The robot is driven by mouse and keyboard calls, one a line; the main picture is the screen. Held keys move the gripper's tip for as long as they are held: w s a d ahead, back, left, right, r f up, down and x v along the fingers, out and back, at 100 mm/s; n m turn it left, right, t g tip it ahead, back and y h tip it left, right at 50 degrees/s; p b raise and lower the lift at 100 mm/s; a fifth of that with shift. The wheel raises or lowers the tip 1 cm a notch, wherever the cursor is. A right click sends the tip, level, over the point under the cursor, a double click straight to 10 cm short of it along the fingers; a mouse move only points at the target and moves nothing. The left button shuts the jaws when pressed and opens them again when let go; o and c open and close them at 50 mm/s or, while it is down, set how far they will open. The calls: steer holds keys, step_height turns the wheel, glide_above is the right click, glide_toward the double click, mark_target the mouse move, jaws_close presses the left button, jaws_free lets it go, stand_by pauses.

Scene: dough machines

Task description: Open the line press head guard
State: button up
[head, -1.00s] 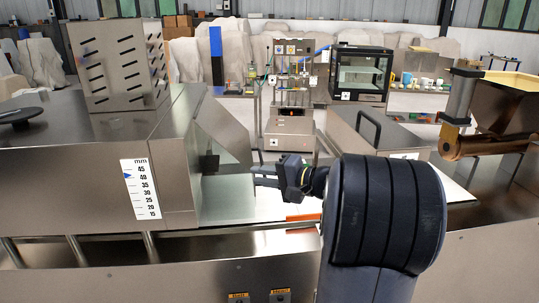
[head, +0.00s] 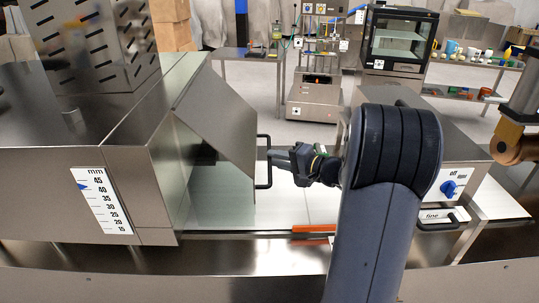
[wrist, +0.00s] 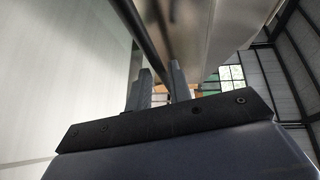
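The line press head guard (head: 216,112) is a sloped bare-metal plate on the right end of the press head. A black bar handle (head: 264,161) sits at its lower right edge. My gripper (head: 272,159) is at the handle from the right, fingers pointing left. In the wrist view, the two fingers (wrist: 160,86) stand apart, with the dark handle bar (wrist: 148,42) running down towards the gap between them. A gap shows, and I see no firm grip on the bar. The guard's metal face (wrist: 188,35) is close by. Its hinge side is partly hidden.
A millimetre scale (head: 103,200) is on the press front. A pale belt (head: 222,200) runs under the guard. A metal box with a blue knob (head: 449,188) stands right of my arm. A copper-coloured roller (head: 508,147) is at far right.

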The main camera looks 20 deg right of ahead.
steer(key=shift+x, duration=1.4)
steer(key=shift+c, duration=0.2)
jaws_close()
